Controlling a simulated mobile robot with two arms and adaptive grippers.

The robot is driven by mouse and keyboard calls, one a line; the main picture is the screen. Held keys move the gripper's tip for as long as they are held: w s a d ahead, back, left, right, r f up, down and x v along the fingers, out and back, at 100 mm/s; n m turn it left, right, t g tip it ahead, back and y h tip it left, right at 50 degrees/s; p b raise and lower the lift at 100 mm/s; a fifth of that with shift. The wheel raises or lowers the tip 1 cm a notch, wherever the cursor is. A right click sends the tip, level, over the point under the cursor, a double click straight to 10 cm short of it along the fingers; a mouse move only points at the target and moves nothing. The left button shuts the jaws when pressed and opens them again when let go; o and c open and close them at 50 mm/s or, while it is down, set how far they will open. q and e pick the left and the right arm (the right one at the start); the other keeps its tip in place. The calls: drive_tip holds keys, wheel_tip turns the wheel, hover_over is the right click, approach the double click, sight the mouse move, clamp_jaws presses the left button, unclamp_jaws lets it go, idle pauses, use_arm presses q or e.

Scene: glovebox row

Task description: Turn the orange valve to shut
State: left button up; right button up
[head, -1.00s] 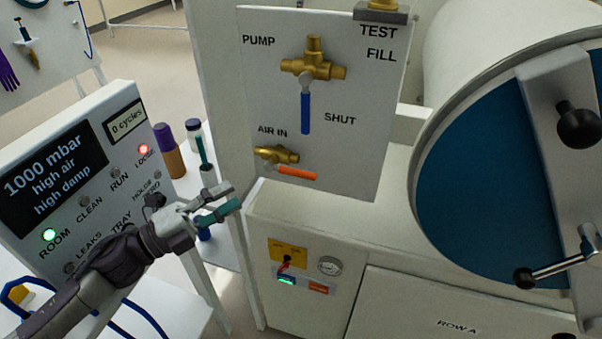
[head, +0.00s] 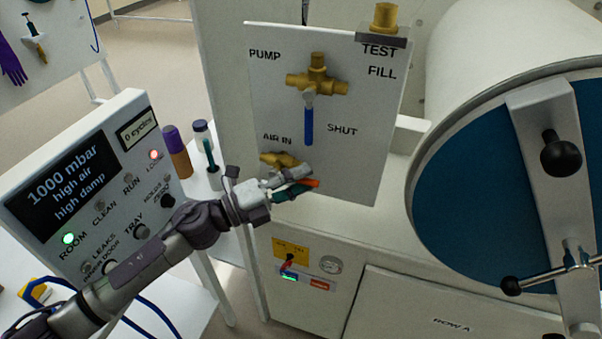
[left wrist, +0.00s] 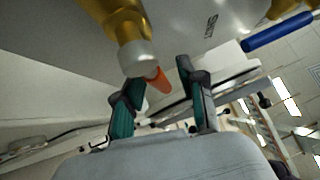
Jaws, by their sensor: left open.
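The orange valve handle (head: 314,183) sits on the brass AIR IN valve (head: 279,160), low on the white panel. It points right and a little down in the head view, and my fingers hide part of it. My left gripper (head: 295,182) is open, with its fingers at the handle. In the left wrist view the orange handle (left wrist: 159,81) shows in the gap between the two open teal-padded fingers (left wrist: 160,77), nearer the left-hand finger. I cannot tell whether it touches a finger. My right gripper is out of view.
A blue-handled brass valve (head: 309,118) is just above, its handle hanging down beside the word SHUT. The control box (head: 90,170) reads 1000 mbar and stands to the left. A large chamber with a blue door (head: 465,170) stands at the right. Bottles (head: 177,152) stand behind my arm.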

use_arm(q)
drive_tip(key=shift+w+d, duration=0.1)
drive_tip(key=shift+d, duration=0.1)
clamp_jaws()
drive_tip(key=shift+a, duration=0.1)
idle(0.4)
